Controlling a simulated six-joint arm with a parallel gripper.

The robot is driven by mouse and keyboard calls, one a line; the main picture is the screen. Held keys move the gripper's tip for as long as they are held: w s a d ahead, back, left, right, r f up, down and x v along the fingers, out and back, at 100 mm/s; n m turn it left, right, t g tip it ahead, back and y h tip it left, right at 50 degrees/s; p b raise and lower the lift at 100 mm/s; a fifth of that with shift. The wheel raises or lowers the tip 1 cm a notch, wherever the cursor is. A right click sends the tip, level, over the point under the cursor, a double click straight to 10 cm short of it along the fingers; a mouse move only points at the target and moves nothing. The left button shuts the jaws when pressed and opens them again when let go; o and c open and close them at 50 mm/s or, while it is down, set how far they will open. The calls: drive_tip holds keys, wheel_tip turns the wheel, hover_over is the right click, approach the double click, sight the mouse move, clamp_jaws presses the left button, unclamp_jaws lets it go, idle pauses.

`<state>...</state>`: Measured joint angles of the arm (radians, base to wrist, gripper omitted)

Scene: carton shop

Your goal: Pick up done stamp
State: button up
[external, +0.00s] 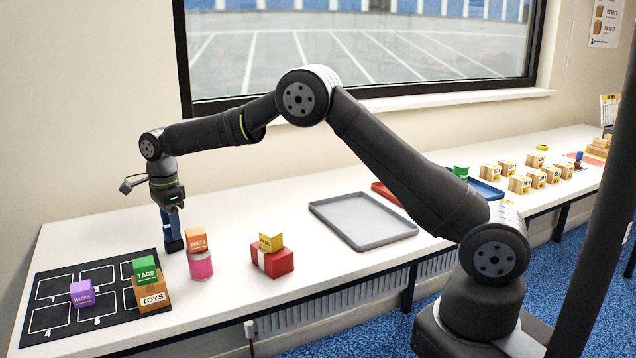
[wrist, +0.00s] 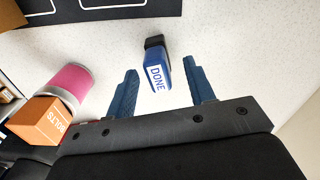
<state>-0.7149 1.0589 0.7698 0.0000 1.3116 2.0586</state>
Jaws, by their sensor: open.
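The done stamp (wrist: 160,72) is blue with a dark base and a white label reading DONE. In the wrist view it sits between and just ahead of the two blue fingers of my gripper (wrist: 158,92), with a gap on each side. In the external view my gripper (external: 168,222) points down over the left part of the white table. The stamp's dark base (external: 174,246) shows just below the fingers there, and the fingers partly hide its body. My gripper is open and empty.
An orange BOLTS block (external: 196,239) sits on a pink can (external: 201,265) close beside my gripper. A black numbered mat (external: 70,335) with labelled blocks lies left. A red box (external: 272,262) and grey tray (external: 363,222) are to the right. Bare table lies between them.

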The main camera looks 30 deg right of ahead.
sight(171, 245)
wheel_tip(171, 245, down, 4)
drive_tip(key=shift+s+f, duration=0.1)
drive_tip(key=c, duration=1.1)
clamp_jaws()
